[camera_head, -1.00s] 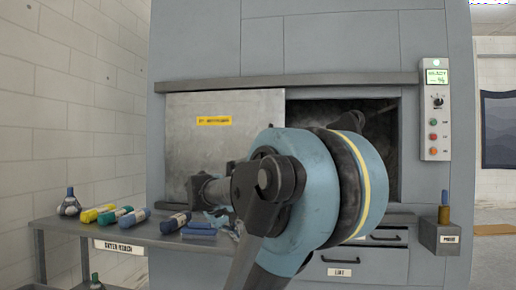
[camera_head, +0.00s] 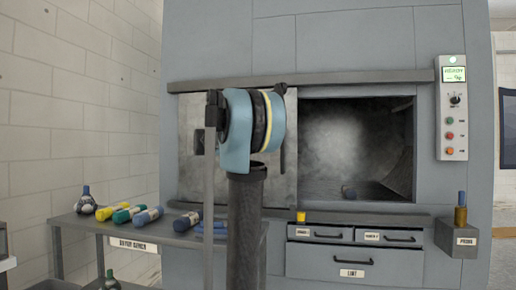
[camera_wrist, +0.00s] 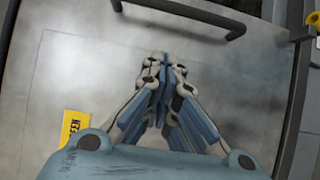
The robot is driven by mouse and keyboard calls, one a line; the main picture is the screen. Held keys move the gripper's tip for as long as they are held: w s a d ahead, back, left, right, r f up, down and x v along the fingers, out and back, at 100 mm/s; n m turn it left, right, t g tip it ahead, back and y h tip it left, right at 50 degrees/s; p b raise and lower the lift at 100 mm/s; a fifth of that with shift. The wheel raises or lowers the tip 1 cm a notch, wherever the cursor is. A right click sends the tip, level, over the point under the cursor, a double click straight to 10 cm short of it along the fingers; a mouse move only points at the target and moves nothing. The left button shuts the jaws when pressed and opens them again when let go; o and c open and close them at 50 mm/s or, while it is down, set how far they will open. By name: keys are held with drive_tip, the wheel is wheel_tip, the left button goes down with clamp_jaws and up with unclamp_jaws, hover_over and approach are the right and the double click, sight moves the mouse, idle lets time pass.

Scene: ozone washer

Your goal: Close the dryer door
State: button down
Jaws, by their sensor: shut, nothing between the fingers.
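The dryer door (camera_head: 277,185), a grey metal sliding panel, covers the left part of the dryer front. The dryer opening (camera_head: 345,140) to its right is uncovered and shows a dark interior. In the wrist view the door (camera_wrist: 80,50) fills most of the picture, with a yellow label (camera_wrist: 76,130) at lower left and a dark bar handle (camera_wrist: 180,14) at the top. My gripper (camera_wrist: 163,62) is shut and empty, in front of the door below the handle; contact cannot be told. In the head view my arm hides the gripper.
A side shelf (camera_head: 100,222) at left carries several coloured bottles. A control box (camera_head: 453,105) is at right, above a small ledge with a bottle (camera_head: 461,208). Drawers (camera_head: 355,262) lie below the opening.

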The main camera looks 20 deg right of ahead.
drive_tip(key=s+d+x, duration=0.1)
drive_tip(key=s+x, duration=0.1)
drive_tip(key=x, duration=0.9)
drive_tip(key=shift+s+d, duration=0.2)
drive_tip(key=shift+d, duration=0.2)
drive_tip(key=shift+f, duration=0.1)
